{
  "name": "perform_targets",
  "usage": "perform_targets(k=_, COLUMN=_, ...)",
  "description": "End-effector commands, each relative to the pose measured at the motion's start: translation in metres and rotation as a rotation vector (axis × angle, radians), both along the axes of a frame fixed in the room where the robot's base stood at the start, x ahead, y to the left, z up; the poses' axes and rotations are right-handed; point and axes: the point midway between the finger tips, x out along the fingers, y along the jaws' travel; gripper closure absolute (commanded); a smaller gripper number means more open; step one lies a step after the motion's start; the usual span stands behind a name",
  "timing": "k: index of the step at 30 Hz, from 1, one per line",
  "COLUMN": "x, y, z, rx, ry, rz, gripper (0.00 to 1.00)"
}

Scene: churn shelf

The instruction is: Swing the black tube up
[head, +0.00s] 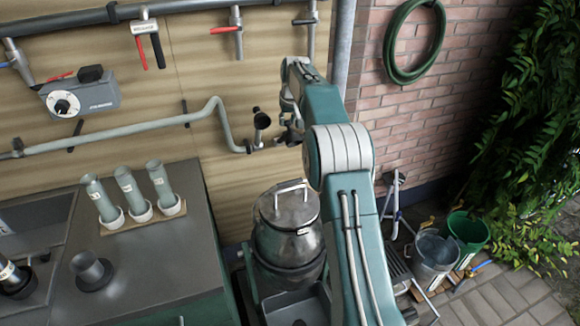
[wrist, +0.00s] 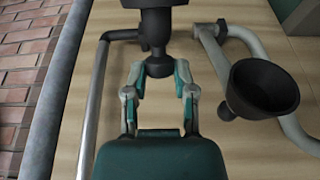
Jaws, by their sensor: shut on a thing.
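In the wrist view, my gripper (wrist: 159,68) is shut on the lower, narrow end of a black tube (wrist: 156,28). The tube runs up the picture and passes out of the top edge. In the head view, my gripper (head: 288,135) is in front of the wood wall, at the right of the grey pipe's end. The dark piece there is small and partly hidden by my fingers. A separate black funnel-like cup (wrist: 262,88) stands right of my gripper in the wrist view; it also shows in the head view (head: 262,120).
A bent grey pipe (head: 205,113) runs along the wall. A metal churn (head: 288,235) with a lid handle stands below my arm. Several grey-green cylinders (head: 130,190) stand on the counter at left. Buckets (head: 436,252) stand on the paving at right.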

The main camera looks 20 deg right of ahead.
Motion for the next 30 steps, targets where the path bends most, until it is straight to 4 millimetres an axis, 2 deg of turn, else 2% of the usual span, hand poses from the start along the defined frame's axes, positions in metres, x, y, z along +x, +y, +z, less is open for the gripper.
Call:
perform_targets(k=13, x=0.005, y=0.0, z=0.004, rx=0.0, ry=-0.002, rz=0.001, gripper=0.93)
perform_targets(k=30, x=0.032, y=0.0, z=0.016, rx=0.0, ry=-0.002, rz=0.001, gripper=0.92)
